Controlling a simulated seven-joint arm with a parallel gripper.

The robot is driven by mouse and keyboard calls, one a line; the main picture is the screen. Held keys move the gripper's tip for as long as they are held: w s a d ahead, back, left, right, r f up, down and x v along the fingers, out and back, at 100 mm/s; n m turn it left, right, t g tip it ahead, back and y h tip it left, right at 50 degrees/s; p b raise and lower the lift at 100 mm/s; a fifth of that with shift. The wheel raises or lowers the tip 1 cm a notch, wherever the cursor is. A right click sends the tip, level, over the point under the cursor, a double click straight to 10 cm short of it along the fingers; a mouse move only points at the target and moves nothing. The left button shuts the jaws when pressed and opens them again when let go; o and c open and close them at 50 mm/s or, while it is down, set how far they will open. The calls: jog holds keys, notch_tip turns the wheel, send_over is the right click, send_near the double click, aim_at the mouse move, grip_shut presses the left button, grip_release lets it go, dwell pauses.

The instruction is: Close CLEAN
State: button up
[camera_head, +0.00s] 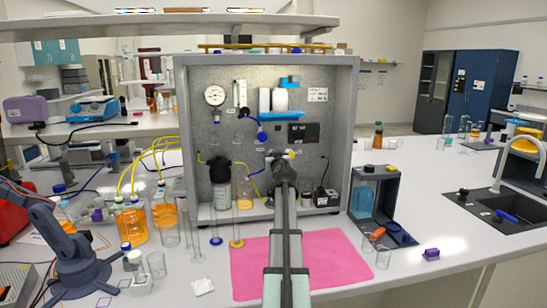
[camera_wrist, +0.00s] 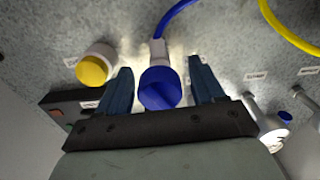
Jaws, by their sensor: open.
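In the wrist view a blue round knob or cap (camera_wrist: 158,88) sits on a pale fitting on the grey panel, with a blue hose running from it. My gripper (camera_wrist: 160,66) is open, with one dark blue finger on each side of this blue part and a visible gap to both. A yellow knob (camera_wrist: 93,70) on a white body is outside the left finger; it also shows in the head view (camera_head: 291,154). In the head view my arm covers much of this spot, and my gripper (camera_head: 279,156) is at the panel. Small labels are too blurred to read, so I cannot tell which part is CLEAN.
Orange bottles (camera_head: 132,222) with yellow hoses stand left. A pink mat (camera_head: 335,258) lies below my arm. A dark rack (camera_head: 365,205) stands right.

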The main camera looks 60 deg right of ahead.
jog(key=c, duration=1.1)
jog(key=shift+o, duration=0.2)
jog(key=shift+m, duration=2.9)
jog(key=o, duration=1.1)
jog(key=shift+c, duration=0.2)
